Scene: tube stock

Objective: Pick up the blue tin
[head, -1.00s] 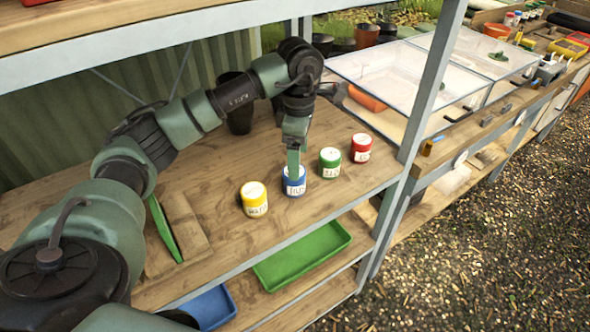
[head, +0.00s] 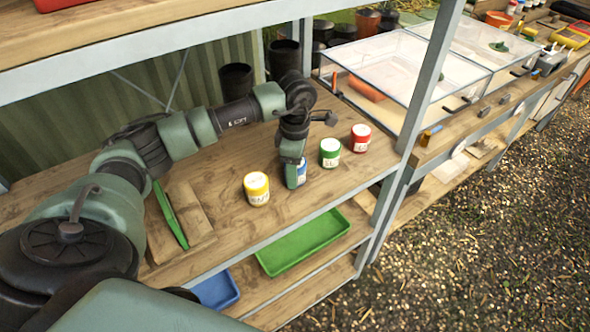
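The blue tin (head: 302,173) stands on the wooden shelf between the yellow tin (head: 256,190) and the green tin (head: 330,153), with the red tin (head: 361,138) beyond. My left gripper (head: 294,172) points down at the blue tin. One green finger covers much of the tin's left and front side, and a strip of blue and white shows to the right of it. The other finger is hidden, so I cannot tell whether the fingers touch the tin. My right gripper is not in view.
Dark pots (head: 236,80) stand at the back of the shelf. A green trowel-like piece (head: 170,215) lies on a board at left. A green tray (head: 305,243) and a blue tray (head: 216,290) sit on the shelf below. A metal post (head: 424,95) rises at right.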

